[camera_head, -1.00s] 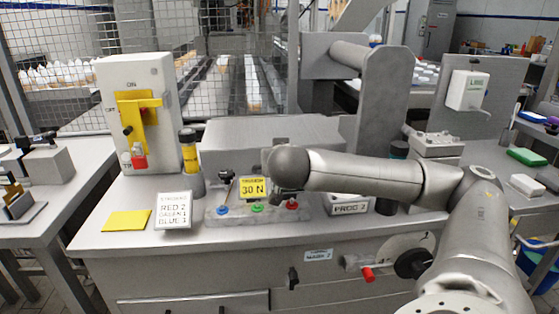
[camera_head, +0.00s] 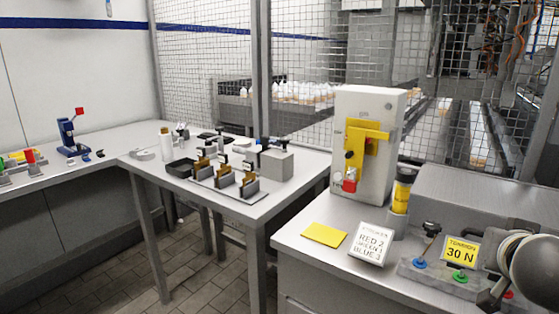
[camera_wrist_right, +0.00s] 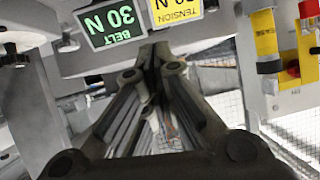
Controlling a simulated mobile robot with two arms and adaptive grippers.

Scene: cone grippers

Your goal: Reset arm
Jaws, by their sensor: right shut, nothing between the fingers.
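In the right wrist view my right gripper (camera_wrist_right: 156,58) is shut and empty, its fingertips together. The tips point toward a green "BELT 30 N" display (camera_wrist_right: 110,22) and the yellow "TENSION 30 N" sign (camera_wrist_right: 178,10), which appear upside down. In the head view part of my right arm shows at the right edge, near the yellow tension sign (camera_head: 461,252) on the panel with coloured buttons (camera_head: 440,275). The right fingers cannot be made out there. My left gripper is not in view.
A switch box (camera_head: 368,110) with a yellow lever stands behind a yellow pad (camera_head: 324,235) and a white label stand (camera_head: 371,246). A yellow-black cylinder (camera_head: 402,192) stands beside it. A side table (camera_head: 254,214) holds a fixture and trays. Mesh fencing closes off the back.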

